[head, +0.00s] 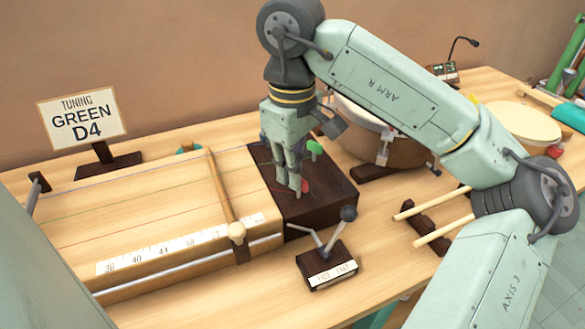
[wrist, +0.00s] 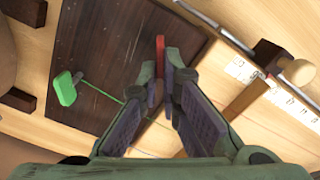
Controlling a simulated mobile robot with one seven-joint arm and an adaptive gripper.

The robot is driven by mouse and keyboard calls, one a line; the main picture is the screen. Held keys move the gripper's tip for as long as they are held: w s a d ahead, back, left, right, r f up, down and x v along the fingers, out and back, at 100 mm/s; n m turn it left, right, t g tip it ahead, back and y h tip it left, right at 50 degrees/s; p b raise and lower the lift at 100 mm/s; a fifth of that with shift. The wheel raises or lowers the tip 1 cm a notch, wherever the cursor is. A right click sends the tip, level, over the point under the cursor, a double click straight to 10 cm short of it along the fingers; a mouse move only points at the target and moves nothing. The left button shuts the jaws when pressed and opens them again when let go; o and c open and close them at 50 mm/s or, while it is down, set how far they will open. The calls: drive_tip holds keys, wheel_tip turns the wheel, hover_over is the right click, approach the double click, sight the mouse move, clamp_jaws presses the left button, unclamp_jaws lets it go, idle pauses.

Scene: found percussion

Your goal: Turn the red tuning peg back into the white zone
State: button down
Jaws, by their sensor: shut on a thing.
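The red tuning peg (head: 305,186) stands on the dark brown peg block (head: 330,202) at the right end of the stringed wooden box. It also shows in the wrist view (wrist: 160,46), upright in the picture between my fingertips. My gripper (head: 297,186) points down over the block, its fingers (wrist: 164,76) closed on the red peg. The green peg (head: 314,147) stands behind and apart from it; it also shows in the wrist view (wrist: 66,90). I cannot make out a white zone around the red peg.
A sign (head: 82,116) reads "TUNING GREEN D4". A wooden bar (head: 221,190) crosses the strings beside the block. A small lever box (head: 328,268) stands in front. A drum (head: 375,140) is behind right, and two sticks (head: 440,215) lie on a dark rest to the right.

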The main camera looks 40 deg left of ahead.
idle(0.3)
drive_tip(key=c, duration=1.8)
unclamp_jaws()
wheel_tip(320, 180, up, 12)
